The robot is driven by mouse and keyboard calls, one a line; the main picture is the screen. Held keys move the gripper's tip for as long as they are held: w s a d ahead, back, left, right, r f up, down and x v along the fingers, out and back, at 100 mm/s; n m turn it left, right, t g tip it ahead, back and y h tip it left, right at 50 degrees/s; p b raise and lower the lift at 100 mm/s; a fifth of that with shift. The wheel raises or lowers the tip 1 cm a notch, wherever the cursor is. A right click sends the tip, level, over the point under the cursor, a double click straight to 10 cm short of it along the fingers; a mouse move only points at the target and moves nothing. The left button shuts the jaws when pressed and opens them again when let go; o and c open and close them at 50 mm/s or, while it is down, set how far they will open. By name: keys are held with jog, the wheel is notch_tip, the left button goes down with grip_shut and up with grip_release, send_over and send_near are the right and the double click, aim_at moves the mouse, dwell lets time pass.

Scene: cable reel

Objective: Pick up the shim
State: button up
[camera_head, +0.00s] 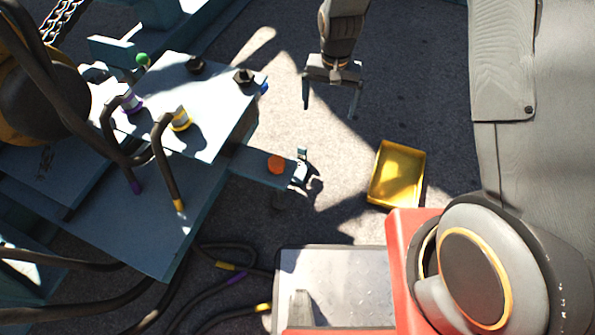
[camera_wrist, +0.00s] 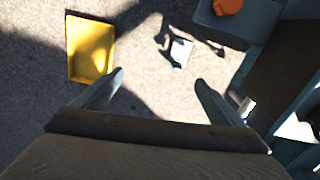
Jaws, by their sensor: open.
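No piece is plainly marked as the shim. A small orange flat piece (camera_head: 277,164) lies on a narrow blue ledge (camera_head: 250,163) and may be it; it also shows at the top edge of the wrist view (camera_wrist: 228,6). A grey wedge-like shape (camera_head: 300,306) at the bottom of the head view is another possibility; I cannot tell which. My gripper (camera_head: 329,108) hangs open, with nothing seen between its fingers, above and to the right of the ledge in the head view. In the wrist view its open fingers (camera_wrist: 160,78) point toward the floor.
A yellow tray (camera_head: 377,188) stands on the floor right of the ledge. Left is a blue bench (camera_head: 190,112) with knobs and dark cables. A pale metal plate (camera_head: 350,290) lies at the bottom.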

jog(key=w+a+f+b, duration=0.2)
jog(key=a+f+b, duration=0.15)
jog(key=f, duration=0.75)
jog(key=w+a+f+b, duration=0.2)
jog(key=f+b, duration=0.3)
jog(key=f, duration=0.6)
jog(key=m+b, duration=0.1)
jog(key=b, duration=0.4)
send_near(299, 157)
jog(key=s+f, duration=0.3)
jog(key=s, duration=0.1)
jog(key=shift+f, duration=0.35)
jog(key=shift+w+a+f+b, duration=0.15)
jog(key=shift+f+b, duration=0.75)
jog(key=shift+f, duration=0.55)
jog(key=shift+w+f+b, duration=0.1)
jog(key=shift+f+b, duration=0.75)
jog(key=shift+f, duration=0.6)
jog(key=shift+r, duration=0.1)
jog(key=shift+c, duration=0.4)
jog(key=c, duration=1.8)
jog(key=shift+c, duration=1.4)
jog(key=shift+r, duration=0.15)
